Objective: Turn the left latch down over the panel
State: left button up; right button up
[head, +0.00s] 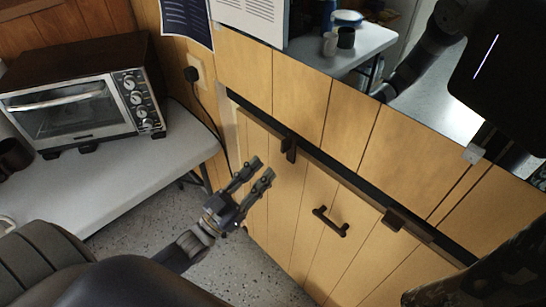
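The panel (312,195) is a board of light wooden planks standing in front of me, with a dark handle (330,222) at its middle. The left latch (290,148) is a small dark bar at the panel's top edge. It looks upright, with its lower end over the panel's face. The right latch (394,218) is a dark bar farther right, lying along the top edge. My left gripper (263,168) is open and empty, in front of the panel, below and left of the left latch in the picture. Any gap in depth is hard to judge. My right gripper is not in view.
A toaster oven (80,102) stands on a light table (150,160) at the left. A power cord (206,108) hangs from the wall beside the panel. Speckled floor (245,272) shows below.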

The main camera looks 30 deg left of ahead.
pick_arm(q)
jog(key=v, duration=0.2)
jog(key=shift+s+a+f, duration=0.15)
jog(key=shift+s, duration=0.15)
notch_tip(320, 180, down, 18)
jog(key=a+n+g+y, duration=0.2)
jog(key=g+y, duration=0.2)
jog(key=g, duration=0.1)
jog(key=s+f+g+y+p, duration=0.1)
jog(key=s+f+g, duration=0.25)
jog(key=f, duration=0.55)
jog(key=s+f+g+y, duration=0.1)
jog(key=s+f+g, duration=0.1)
jog(key=s+f, duration=0.45)
jog(key=s+d+f+g, duration=0.2)
jog(key=s+f+g, duration=0.2)
jog(key=s+f, duration=0.5)
jog(key=s+d+f+g+y+p, duration=0.1)
jog(key=s+f+g, duration=0.4)
jog(key=s, duration=1.1)
notch_tip(320, 180, down, 4)
jog(key=shift+s+d+r+y, duration=0.1)
jog(key=shift+s+d+y, duration=0.2)
jog(key=shift+s+d, duration=0.1)
